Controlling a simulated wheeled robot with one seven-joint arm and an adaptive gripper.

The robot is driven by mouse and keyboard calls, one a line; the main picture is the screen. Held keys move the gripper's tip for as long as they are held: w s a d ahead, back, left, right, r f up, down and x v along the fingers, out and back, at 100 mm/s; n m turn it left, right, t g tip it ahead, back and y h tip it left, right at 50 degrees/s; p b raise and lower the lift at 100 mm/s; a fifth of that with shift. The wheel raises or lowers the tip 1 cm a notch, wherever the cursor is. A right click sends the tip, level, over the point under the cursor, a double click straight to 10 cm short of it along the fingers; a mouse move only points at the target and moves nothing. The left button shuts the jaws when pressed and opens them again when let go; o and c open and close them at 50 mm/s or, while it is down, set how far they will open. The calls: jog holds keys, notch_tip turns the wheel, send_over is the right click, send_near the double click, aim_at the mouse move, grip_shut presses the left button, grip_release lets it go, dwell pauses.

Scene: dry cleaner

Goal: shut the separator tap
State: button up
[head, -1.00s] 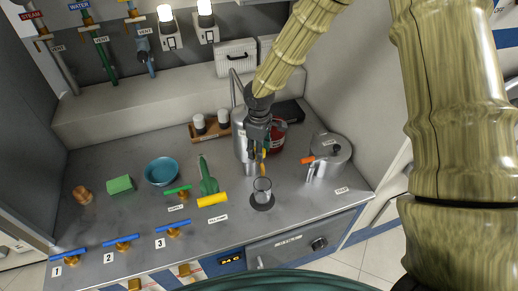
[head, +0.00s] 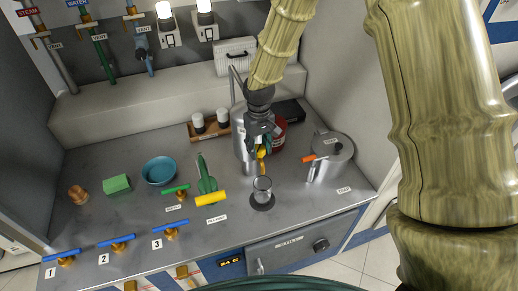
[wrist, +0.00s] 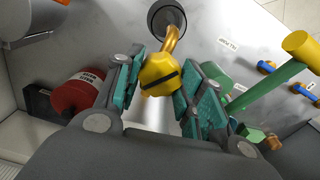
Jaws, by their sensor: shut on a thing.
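The separator is a silver upright cylinder (head: 240,143) at the back right of the counter. Its yellow brass tap (head: 261,159) points down toward a clear beaker (head: 262,186) on a dark round base. In the wrist view the tap's knob (wrist: 160,76), with a dark slot across it, sits between the teal pads of my gripper (wrist: 158,90). My gripper (head: 262,143) is shut on the tap, beside the separator. The arm and gripper hide part of the separator. I cannot tell how far the tap is turned.
A red container (head: 279,132) is behind the gripper. Blue-handled valves (head: 117,241) line the front edge.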

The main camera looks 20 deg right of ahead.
aim_at(259, 148)
jog(key=m+b, duration=0.1)
jog(key=m, duration=0.4)
jog(key=shift+m, duration=0.3)
jog(key=m, duration=0.4)
jog(key=shift+m, duration=0.4)
jog(key=o, duration=1)
jog(key=shift+o, duration=0.2)
jog(key=shift+r, duration=0.1)
notch_tip(259, 148, up, 12)
